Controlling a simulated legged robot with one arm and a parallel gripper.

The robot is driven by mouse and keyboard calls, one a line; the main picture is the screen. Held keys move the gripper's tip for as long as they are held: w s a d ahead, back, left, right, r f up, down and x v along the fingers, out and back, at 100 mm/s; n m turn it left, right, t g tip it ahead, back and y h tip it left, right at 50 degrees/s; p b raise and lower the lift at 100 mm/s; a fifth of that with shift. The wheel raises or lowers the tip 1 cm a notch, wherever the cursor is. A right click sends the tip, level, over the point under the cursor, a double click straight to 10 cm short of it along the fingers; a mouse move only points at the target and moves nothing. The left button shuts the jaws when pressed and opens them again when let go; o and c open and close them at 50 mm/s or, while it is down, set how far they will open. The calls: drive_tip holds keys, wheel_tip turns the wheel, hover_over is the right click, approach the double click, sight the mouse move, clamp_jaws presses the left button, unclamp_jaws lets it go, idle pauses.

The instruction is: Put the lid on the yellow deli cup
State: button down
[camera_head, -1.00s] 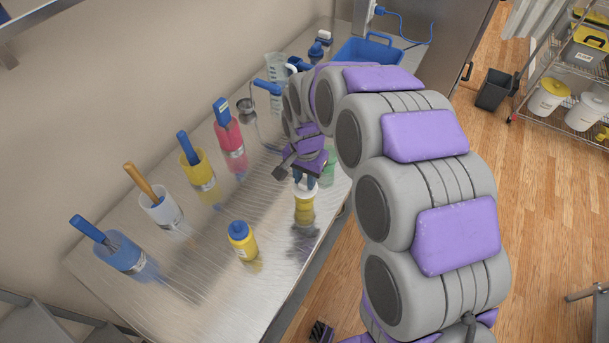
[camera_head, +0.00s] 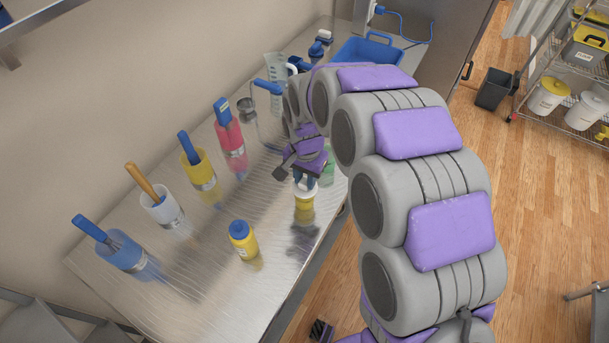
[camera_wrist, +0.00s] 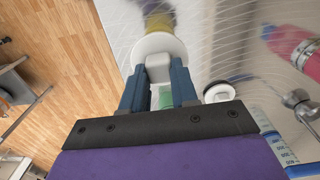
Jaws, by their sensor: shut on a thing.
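The yellow deli cup (camera_head: 304,204) stands on the steel table below my gripper (camera_head: 304,183). The lid (camera_head: 309,193) is white and round and lies across the top of the cup. In the wrist view my gripper (camera_wrist: 158,88) has its two blue fingers shut on the lid's white block-like knob. The lid's disc (camera_wrist: 158,43) shows in front of the fingers, with the yellow cup (camera_wrist: 157,24) partly hidden beneath it. The lid looks roughly level. I cannot tell whether it is fully seated on the rim.
Coloured containers with utensils, such as the red one (camera_head: 231,142), line the wall side. A green container (camera_head: 328,172) stands behind, partly hidden. The table's right edge is close to the cup.

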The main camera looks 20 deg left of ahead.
sight(305, 180)
idle(0.3)
drive_tip(key=shift+c, duration=1.1)
unclamp_jaws()
drive_tip(key=shift+r+p, duration=1)
drive_tip(key=shift+r, duration=1.5)
